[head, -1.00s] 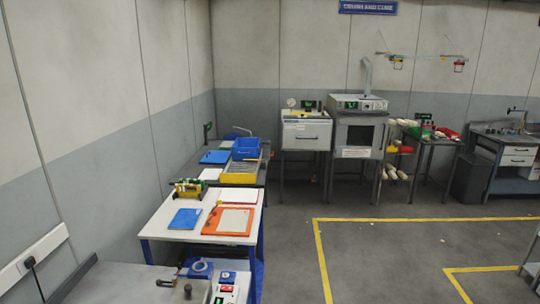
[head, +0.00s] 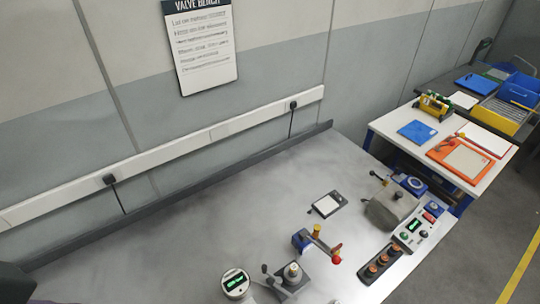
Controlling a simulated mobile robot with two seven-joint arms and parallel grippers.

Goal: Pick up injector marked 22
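No marking 22 can be read in the head view, and I cannot make out which thing is the injector. A dark rack (head: 380,263) with several copper-topped round pieces lies near the front right of the grey bench (head: 200,215). A blue fixture with a yellow and red handle (head: 317,243) stands left of the rack. A metal fitting on a dark base (head: 292,274) and a round gauge with a green display (head: 236,284) stand at the bench's front. Neither of my grippers is in view.
A grey block-shaped device (head: 390,208) and a control box (head: 412,232) stand at the bench's right end. The bench's left part is clear. A white table (head: 405,143) with folders stands beyond, and floor shows at right.

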